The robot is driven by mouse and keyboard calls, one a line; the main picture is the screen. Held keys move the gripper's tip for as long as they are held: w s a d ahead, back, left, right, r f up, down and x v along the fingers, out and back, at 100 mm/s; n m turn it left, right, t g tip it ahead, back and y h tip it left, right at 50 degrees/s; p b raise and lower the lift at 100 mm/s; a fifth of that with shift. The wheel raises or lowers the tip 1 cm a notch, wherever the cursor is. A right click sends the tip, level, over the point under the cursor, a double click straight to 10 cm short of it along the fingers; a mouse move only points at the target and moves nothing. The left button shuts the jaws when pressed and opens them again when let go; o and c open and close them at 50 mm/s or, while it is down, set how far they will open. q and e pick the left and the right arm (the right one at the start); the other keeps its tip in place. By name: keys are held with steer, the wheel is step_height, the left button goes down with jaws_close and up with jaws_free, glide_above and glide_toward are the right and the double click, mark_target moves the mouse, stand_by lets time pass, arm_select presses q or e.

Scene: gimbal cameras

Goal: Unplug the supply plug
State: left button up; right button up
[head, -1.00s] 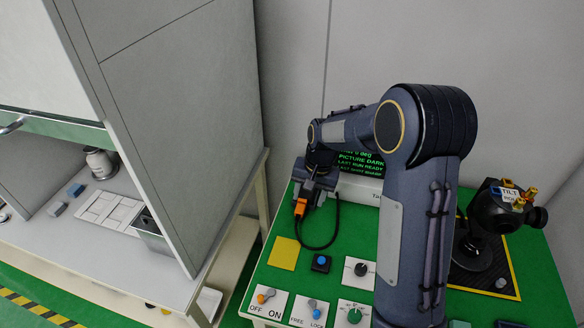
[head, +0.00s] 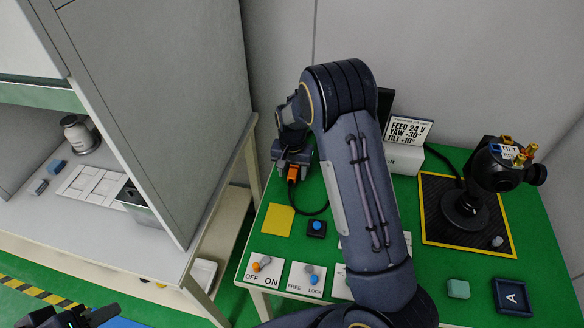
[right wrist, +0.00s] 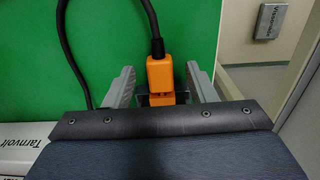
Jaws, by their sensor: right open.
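The orange supply plug (head: 293,174) is at the back left of the green bench, with a black cable from it curving over the bench. My right gripper (head: 292,163) is over the plug's far end, seen past my right arm. In the right wrist view my right gripper (right wrist: 161,88) is open, its grey fingers on either side of the plug (right wrist: 160,72). Gaps show between fingers and plug. The socket end is partly hidden by the gripper body. My left gripper (head: 88,316) is at the bottom left edge, partly cut off; its jaw state is unclear.
The bench holds an OFF/ON switch (head: 261,265), a FREE/LOCK switch (head: 311,275), a blue button (head: 317,227) and a yellow square (head: 278,219). A gimbal camera (head: 497,168) stands on a black mat at right. A card (head: 409,132) reads FEED 24 V.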

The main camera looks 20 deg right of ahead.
jaws_close()
stand_by(0.6)
steer(key=shift+s+a, duration=0.75)
steer(key=shift+s, duration=0.2)
stand_by(0.6)
steer(key=shift+s+a+f, duration=0.1)
steer(key=shift+s+a, duration=0.3)
steer(key=shift+s, duration=0.2)
steer(key=shift+s+a+f, duration=0.1)
steer(key=shift+s+a, duration=0.3)
steer(key=shift+s, duration=0.15)
steer(key=shift+r, duration=0.15)
steer(key=shift+r+p, duration=1.55)
steer(key=shift+r, duration=0.4)
